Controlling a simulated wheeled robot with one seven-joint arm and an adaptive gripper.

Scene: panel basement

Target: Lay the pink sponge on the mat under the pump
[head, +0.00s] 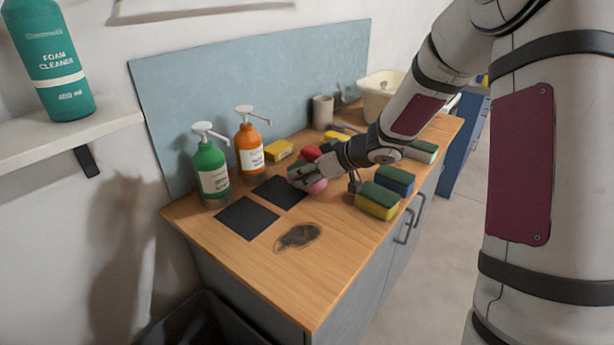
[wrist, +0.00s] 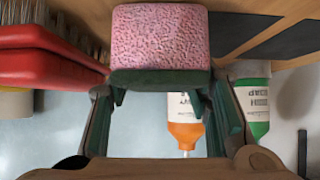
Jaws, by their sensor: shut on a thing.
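A pink sponge (wrist: 160,38) with a dark green scouring side is between the fingers of my gripper (wrist: 163,105). In the head view, my gripper (head: 306,178) is shut on this sponge (head: 318,187), just right of the dark mats and low over the worktop; whether it touches the wood is unclear. One mat (head: 247,218) lies in front of a green pump bottle (head: 211,170). The other mat (head: 279,192) lies in front of an orange pump bottle (head: 250,150), and my gripper is at its right edge. Both mats look bare.
Several other sponges, including a yellow-green one (head: 377,202) and a blue one (head: 395,180), lie on the right. A red brush (wrist: 45,55) is close beside the held sponge. A dark stain (head: 298,236) marks the worktop (head: 300,285), whose front is clear.

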